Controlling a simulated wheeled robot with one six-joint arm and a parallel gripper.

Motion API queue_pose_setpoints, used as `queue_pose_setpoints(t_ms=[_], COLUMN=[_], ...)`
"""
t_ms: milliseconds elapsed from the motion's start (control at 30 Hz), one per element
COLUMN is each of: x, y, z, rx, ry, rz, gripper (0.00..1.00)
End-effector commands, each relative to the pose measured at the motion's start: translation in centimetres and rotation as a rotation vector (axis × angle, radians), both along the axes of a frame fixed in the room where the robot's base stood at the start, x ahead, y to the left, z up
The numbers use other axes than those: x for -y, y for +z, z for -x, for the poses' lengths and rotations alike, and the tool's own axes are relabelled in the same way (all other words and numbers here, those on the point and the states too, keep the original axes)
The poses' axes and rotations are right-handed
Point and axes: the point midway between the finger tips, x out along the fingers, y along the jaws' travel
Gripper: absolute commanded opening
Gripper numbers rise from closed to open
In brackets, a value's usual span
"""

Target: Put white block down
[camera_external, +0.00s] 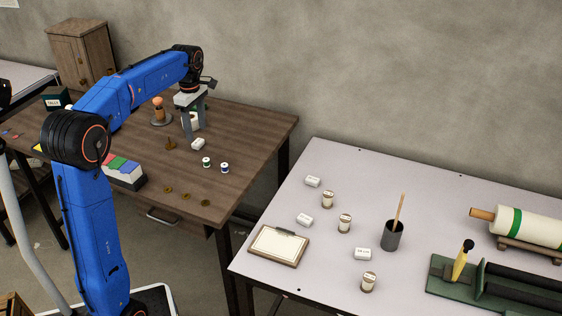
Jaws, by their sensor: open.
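A small white block (198,144) lies on the brown wooden table (255,128), just below and beside the fingertips of my gripper (195,134). My gripper points down with its grey fingers apart, and nothing shows clamped between them. Whether a fingertip touches the block is too small to tell. Similar white blocks lie on the pale table at the right: one at the back (313,181), one near the middle (304,219) and one further forward (362,253).
A white and green item (194,121) stands behind the fingers, partly hidden. Two small spools (225,167), brass discs (185,196) and an orange-topped stand (158,110) are nearby. The pale table holds a clipboard (279,245) and a dark cup (391,236). The wooden table's right side is clear.

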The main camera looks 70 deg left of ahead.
Motion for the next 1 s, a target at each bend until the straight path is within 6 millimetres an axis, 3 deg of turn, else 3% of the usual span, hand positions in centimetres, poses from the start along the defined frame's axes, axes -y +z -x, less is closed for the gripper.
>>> queue_pose_setpoints(t_ms=[200, 400, 833, 933, 1000], x=[-0.1, 0.0, 0.2, 1.6, 3.8], y=[4.3, 6.7, 7.7, 7.8, 7.8], z=[-0.1, 0.0, 0.0, -0.3, -0.7], rx=[0.002, 0.001, 0.0, 0.007, 0.016], ry=[0.0, 0.0, -0.006, -0.053, -0.127], rz=[-0.002, -0.001, 0.0, -0.008, -0.018], gripper=[0.54, 0.54, 0.54, 0.54, 0.54])
